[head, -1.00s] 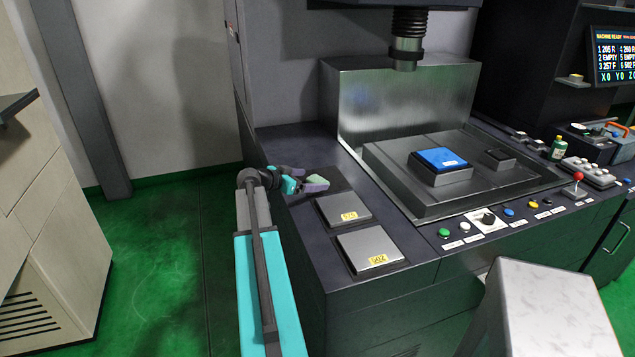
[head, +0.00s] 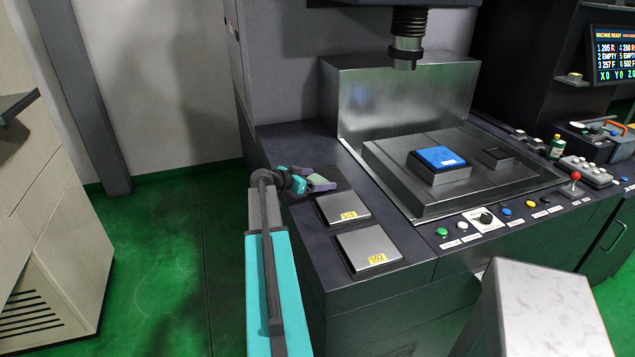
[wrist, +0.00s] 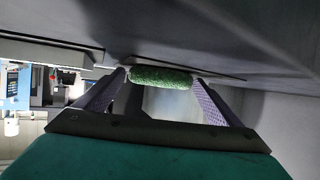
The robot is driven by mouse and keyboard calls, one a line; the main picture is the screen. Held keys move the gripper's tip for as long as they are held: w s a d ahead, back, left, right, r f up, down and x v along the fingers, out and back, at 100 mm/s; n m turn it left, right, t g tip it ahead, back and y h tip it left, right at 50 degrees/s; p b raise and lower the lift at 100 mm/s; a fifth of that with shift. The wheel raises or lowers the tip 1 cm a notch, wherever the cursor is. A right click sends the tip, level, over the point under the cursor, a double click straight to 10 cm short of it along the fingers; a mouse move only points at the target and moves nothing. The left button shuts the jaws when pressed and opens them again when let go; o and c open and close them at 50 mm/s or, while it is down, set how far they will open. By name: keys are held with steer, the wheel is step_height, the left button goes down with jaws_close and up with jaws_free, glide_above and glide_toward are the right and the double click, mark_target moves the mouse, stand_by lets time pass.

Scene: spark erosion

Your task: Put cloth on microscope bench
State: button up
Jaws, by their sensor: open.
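A green, rough-textured roll or pad (wrist: 161,76), which may be the cloth, lies between the fingertips in the wrist view. In the head view a small green patch (head: 319,181) shows at my gripper (head: 321,184). My gripper is open, with its two purple fingers (wrist: 161,83) on either side of the green thing. I cannot tell whether either finger touches it. It is over the dark machine ledge (head: 300,245), behind two plates. I cannot make out a microscope bench.
Two labelled metal plates (head: 342,207) (head: 368,249) lie on the ledge. A blue-topped block (head: 440,160) sits on the machine's worktable, under a spindle (head: 405,52). Buttons and a red-knobbed lever (head: 575,176) line the front. A pale block (head: 545,310) stands at lower right. Green floor is open at left.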

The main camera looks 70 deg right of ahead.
mark_target(317, 178)
steer(key=c, duration=1.2)
steer(key=shift+r, duration=0.2)
steer(key=shift+r+b, duration=0.95)
steer(key=shift+r, duration=0.55)
steer(key=a+b, duration=0.1)
steer(key=a, duration=0.4)
steer(key=a+r+b, duration=0.1)
steer(key=a+b, duration=0.1)
steer(key=a, duration=0.3)
steer(key=a+b, duration=0.1)
steer(key=a, duration=0.5)
steer(key=shift+s+r, duration=0.3)
steer(key=shift+s, duration=0.1)
